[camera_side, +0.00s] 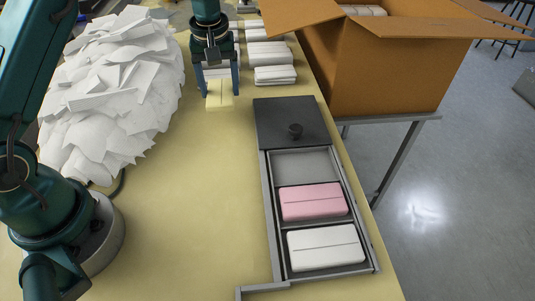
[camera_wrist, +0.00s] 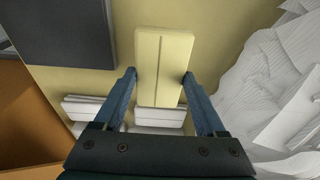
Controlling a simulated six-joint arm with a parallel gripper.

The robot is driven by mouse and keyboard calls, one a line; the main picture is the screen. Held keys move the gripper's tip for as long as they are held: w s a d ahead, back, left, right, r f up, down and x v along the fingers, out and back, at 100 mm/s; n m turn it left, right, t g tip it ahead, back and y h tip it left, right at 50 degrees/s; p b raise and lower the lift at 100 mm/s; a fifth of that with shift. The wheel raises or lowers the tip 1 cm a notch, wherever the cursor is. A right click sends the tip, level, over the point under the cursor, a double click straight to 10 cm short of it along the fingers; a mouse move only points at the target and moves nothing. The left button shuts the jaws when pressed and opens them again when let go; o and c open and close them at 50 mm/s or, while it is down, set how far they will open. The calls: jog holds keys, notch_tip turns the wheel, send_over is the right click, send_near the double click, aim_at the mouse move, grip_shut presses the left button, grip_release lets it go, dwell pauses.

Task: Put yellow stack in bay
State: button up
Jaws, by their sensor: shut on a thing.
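The yellow stack (camera_wrist: 163,62) is a pale block with a seam down its middle, between the two fingers in the wrist view. My gripper (camera_wrist: 160,78) is shut on it. In the side view, the yellow stack (camera_side: 219,94) shows below the fingers of my gripper (camera_side: 220,90), close to the table; I cannot tell whether it touches. The grey tray (camera_side: 266,190) has a row of bays. The bay nearest the dark lid is empty (camera_side: 303,165). The middle bay holds a pink stack (camera_side: 312,202), and the near bay a white stack (camera_side: 325,247).
The dark lid (camera_side: 289,118) with a knob covers the tray's far end. A large pile of white paper (camera_side: 115,90) stands left of my gripper. Several white stacks (camera_side: 274,75) lie behind and right of it. An open cardboard box (camera_side: 385,65) stands at the right.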

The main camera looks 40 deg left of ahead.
aim_at(220, 91)
notch_tip(220, 91, up, 6)
jog(key=shift+r, duration=0.1)
jog(key=s+d+r+m+h, duration=0.1)
jog(key=s+d+r+m, duration=0.15)
jog(key=s+m, duration=0.35)
jog(key=s+d+r+m, duration=0.2)
jog(key=s+r+m, duration=0.15)
jog(key=s, duration=0.35)
jog(key=w+d+f+m+h, duration=0.1)
jog(key=w+d+f+m, duration=0.1)
jog(key=w+d+m, duration=0.65)
jog(key=shift+w+d+f, duration=0.35)
jog(key=shift+d+f, duration=1.45)
jog(key=shift+f, duration=0.15)
jog(key=shift+w+d+f, duration=0.4)
jog(key=shift+d+f, duration=1.4)
jog(key=shift+f, duration=0.15)
jog(key=shift+w+d+f, duration=0.35)
jog(key=shift+d+f, duration=1.45)
jog(key=shift+f, duration=0.15)
